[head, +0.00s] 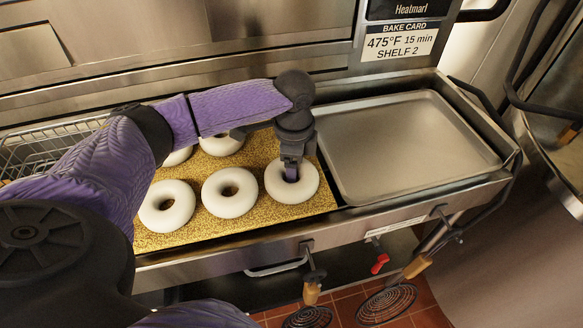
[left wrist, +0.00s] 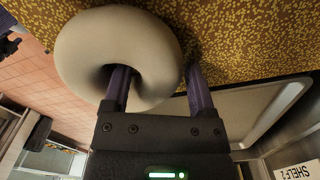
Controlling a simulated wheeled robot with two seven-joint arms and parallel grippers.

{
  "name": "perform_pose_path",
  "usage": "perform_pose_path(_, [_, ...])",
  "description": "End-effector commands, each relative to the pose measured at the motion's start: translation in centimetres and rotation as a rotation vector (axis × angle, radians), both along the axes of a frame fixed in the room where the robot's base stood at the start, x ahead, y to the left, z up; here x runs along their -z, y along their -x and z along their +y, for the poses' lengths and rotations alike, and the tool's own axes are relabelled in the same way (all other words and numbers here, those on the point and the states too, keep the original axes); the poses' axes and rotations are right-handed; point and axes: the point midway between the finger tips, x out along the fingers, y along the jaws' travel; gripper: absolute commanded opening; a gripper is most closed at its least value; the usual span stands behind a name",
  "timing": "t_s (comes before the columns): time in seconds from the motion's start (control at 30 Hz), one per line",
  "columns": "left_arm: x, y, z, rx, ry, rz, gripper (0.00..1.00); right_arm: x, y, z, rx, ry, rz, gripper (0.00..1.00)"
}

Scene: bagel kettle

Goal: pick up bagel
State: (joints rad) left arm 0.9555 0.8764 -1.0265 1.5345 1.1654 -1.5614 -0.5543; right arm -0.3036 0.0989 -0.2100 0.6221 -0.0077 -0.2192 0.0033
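The bagel at the front right of the board, a pale ring (head: 305,188), lies flat on the speckled golden board (head: 328,203). My left gripper (head: 291,174) points down at it. In the left wrist view, one finger of the left gripper (left wrist: 157,88) reaches into the hole of the bagel (left wrist: 80,50) and the other is just outside its rim. The fingers are apart, with one side of the ring between them; a firm squeeze is not visible. My right gripper is not in view.
Several other pale bagels (head: 167,206) lie on the board, one close to the left of this one (head: 229,208). An empty metal tray (head: 400,145) is to the right. A wire basket (head: 45,148) is at the left. A bake card (head: 398,42) hangs behind.

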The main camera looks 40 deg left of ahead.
Motion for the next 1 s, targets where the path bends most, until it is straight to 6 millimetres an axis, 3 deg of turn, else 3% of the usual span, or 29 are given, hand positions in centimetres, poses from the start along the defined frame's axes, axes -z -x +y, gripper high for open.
perform_pose_path(0.03, [0.0,0.0,0.0,0.000,0.000,0.000,0.62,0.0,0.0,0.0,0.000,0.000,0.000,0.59])
perform_pose_path(0.33, [0.0,0.0,0.0,0.000,0.000,0.000,0.00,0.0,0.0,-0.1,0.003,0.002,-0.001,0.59])
perform_pose_path(0.6, [-0.6,0.0,0.0,0.000,0.000,-0.001,0.00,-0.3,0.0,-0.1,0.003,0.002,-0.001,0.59])
perform_pose_path(0.9, [-8.2,-0.1,0.0,0.000,0.002,-0.004,0.00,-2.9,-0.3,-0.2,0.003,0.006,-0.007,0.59])
perform_pose_path(1.0, [-9.6,-0.1,0.0,-0.001,0.001,-0.002,0.00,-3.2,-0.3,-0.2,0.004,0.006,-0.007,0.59])
